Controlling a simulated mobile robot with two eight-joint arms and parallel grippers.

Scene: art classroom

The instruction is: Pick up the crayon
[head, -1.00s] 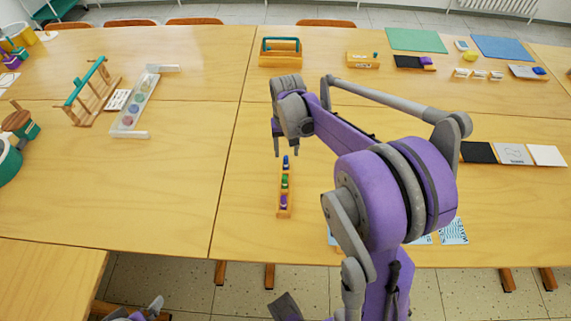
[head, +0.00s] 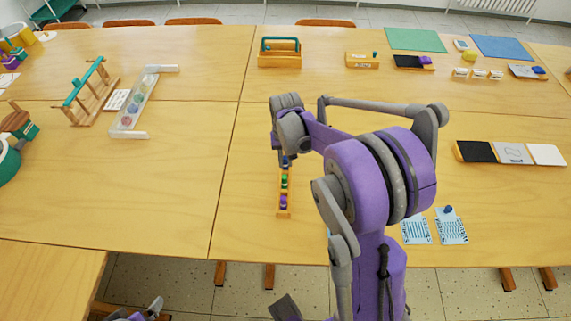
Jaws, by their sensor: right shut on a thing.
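A narrow wooden holder (head: 284,213) stands on the table with short blue, green and purple crayons in a row. The blue crayon (head: 285,162) is at its far end, the green crayon (head: 284,182) in the middle and the purple crayon (head: 283,202) at the near end. My right gripper (head: 283,161) points down at the far end and is shut on the blue crayon, which is partly hidden by the fingers. The crayon still appears to be at the holder. A small part of my left arm (head: 148,308) shows at the bottom edge; its jaws are not clear.
Printed cards (head: 416,230) lie right of my right arm. A tray with black, grey and white tiles (head: 512,153) is at the right. A wooden box with a teal handle (head: 280,60) stands at the back. Table left of the holder is clear.

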